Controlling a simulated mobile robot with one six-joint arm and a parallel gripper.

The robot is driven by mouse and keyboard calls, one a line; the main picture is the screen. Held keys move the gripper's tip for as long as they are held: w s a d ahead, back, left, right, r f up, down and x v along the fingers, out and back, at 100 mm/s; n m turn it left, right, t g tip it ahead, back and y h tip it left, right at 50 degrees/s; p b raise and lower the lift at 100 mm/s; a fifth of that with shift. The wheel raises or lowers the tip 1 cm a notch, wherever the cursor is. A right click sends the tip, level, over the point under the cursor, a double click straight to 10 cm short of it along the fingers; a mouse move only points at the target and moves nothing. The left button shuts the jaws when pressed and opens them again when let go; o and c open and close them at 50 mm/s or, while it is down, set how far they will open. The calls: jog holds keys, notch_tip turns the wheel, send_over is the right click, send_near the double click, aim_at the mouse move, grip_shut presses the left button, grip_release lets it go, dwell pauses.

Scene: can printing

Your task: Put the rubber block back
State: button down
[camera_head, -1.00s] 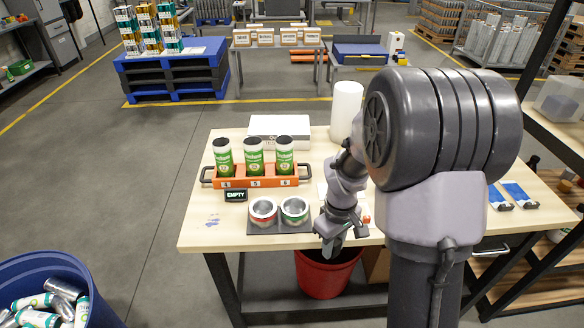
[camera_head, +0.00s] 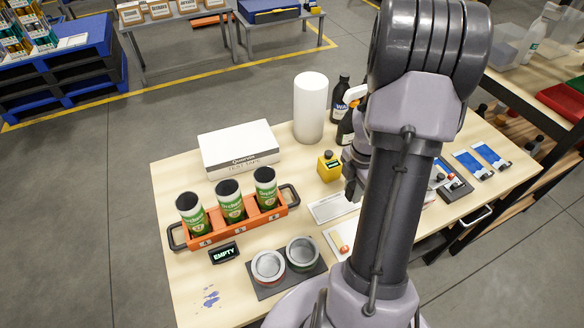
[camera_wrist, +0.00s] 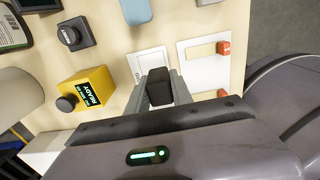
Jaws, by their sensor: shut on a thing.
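My gripper (camera_wrist: 162,88) is shut on a black rubber block (camera_wrist: 160,84) in the wrist view, with a finger on each side of it. The block is above the table, over or beside a flat white card (camera_wrist: 150,60). In the head view my gripper (camera_head: 352,190) is partly behind my arm, right of the yellow device (camera_head: 328,167), and I cannot make out the block there. The wrist view shows the yellow device (camera_wrist: 85,92) left of the gripper, with a "READY" display.
A white pad (camera_head: 342,238) with a red-tipped item lies in front of the gripper. Black bottles (camera_head: 340,92) and a white cylinder (camera_head: 310,105) stand behind. An orange rack (camera_head: 238,222) of green cans and two open tins (camera_head: 268,267) are at left.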

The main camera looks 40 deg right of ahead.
jog(key=b, duration=0.2)
send_over(307, 184)
jog(key=shift+s+f, duration=0.4)
jog(key=shift+f, duration=0.25)
jog(key=f+b, duration=0.1)
jog(key=f, duration=0.1)
jog(key=w+f+b, duration=0.1)
jog(key=f, duration=0.1)
jog(key=shift+a, duration=0.1)
jog(key=shift+s+r, duration=0.1)
jog(key=shift+r, duration=0.15)
jog(key=shift+f, duration=0.1)
jog(key=c, duration=1.1)
grip_release()
jog(key=shift+f, duration=0.1)
jog(key=shift+c, duration=0.2)
